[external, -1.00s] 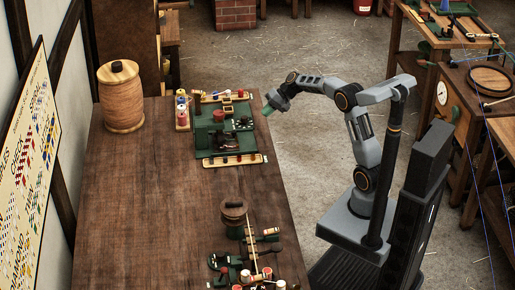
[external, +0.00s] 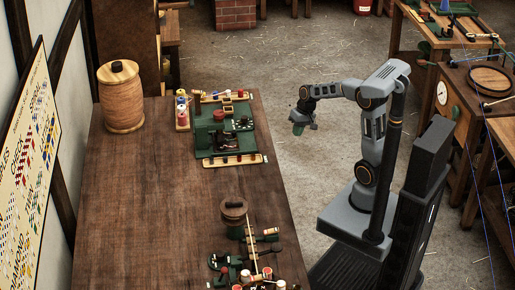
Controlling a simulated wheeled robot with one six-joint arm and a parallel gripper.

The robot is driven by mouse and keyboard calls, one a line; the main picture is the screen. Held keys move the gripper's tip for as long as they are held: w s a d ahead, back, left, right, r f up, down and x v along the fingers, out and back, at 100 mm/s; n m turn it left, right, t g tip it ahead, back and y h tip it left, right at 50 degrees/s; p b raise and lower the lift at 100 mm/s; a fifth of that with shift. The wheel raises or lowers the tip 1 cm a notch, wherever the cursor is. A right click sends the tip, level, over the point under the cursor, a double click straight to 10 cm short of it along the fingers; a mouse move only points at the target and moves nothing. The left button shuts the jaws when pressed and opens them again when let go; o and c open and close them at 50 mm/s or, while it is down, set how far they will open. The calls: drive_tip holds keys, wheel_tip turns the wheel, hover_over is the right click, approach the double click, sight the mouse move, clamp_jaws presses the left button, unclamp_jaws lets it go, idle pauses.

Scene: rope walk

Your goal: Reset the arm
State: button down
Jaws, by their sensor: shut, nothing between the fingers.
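My gripper (external: 299,128) is at the end of my raised arm, to the right of the wooden table's (external: 150,220) right edge and over the floor. It points down, is shut and holds nothing. Its green fingertips are small in this view. My forearm reaches left from the raised elbow, and the wrist bends downward. The gripper touches nothing that I can see.
A green machine (external: 215,140) stands near the table's far right edge, left of my gripper. A wooden barrel (external: 122,97) stands at the far left. Rope tools (external: 236,212) lie at the table's near end. The floor (external: 310,195) between table and base is clear.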

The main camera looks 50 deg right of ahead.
drive_tip(key=s+a+r+n+t+h+p, duration=0.1)
drive_tip(key=s+a+r+n+p, duration=0.1)
drive_tip(key=s+r, duration=0.3)
drive_tip(key=s+a+r+n+t+h+p, duration=0.1)
drive_tip(key=s+a+r+n+p, duration=0.1)
drive_tip(key=s+r+p, duration=0.2)
drive_tip(key=s+r, duration=0.2)
drive_tip(key=s, duration=0.2)
drive_tip(key=shift+s+r+n+h+p, duration=0.15)
drive_tip(key=shift+r+n+h+p, duration=0.15)
drive_tip(key=shift+h, duration=0.1)
drive_tip(key=c, duration=1.8)
unclamp_jaws()
